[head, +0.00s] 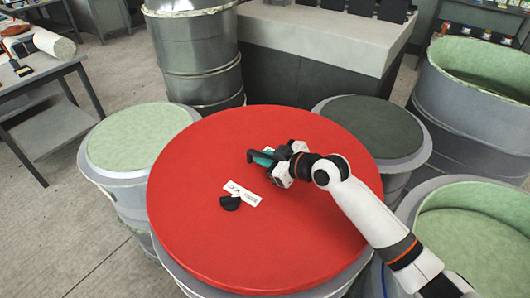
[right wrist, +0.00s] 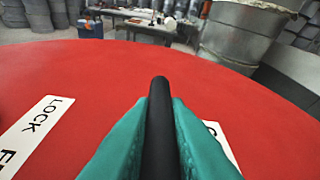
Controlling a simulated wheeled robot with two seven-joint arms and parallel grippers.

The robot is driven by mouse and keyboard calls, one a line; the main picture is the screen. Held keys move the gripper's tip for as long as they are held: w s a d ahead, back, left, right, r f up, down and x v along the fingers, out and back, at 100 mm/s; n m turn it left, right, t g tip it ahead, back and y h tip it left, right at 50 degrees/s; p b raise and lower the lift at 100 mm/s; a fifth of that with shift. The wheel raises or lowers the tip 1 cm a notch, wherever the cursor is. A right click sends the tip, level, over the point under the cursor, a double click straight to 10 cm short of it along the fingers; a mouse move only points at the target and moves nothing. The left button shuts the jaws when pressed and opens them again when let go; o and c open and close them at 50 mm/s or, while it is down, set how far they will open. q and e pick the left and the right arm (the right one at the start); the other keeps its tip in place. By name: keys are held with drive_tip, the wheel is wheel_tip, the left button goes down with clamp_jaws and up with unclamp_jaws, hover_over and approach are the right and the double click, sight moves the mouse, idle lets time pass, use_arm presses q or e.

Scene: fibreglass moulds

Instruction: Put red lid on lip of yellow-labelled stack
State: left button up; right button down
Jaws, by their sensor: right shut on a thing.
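The large round red lid (head: 210,245) fills the middle of the head view, and its surface also spreads across the right wrist view (right wrist: 250,110). White labels with dark print and a black half-round piece (head: 230,203) lie on its top. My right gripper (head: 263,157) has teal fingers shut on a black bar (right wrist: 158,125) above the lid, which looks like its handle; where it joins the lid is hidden. A grey round container (head: 190,285) shows below the lid's near edge. I cannot tell whether they touch. I see no yellow label. My left gripper is out of view.
Grey round moulds with pale green tops (head: 140,145) and a dark top (head: 370,130) stand close around the lid. A steel drum (head: 200,60) and a counter (head: 320,40) stand behind. An open tub (head: 475,90) is at right. Bare floor shows at lower left.

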sight(265, 169)
drive_tip(key=shift+w+f, duration=0.1)
drive_tip(key=shift+f, duration=2)
drive_tip(key=shift+f, duration=0.2)
drive_tip(key=c, duration=1.4)
unclamp_jaws()
drive_tip(key=shift+f, duration=0.1)
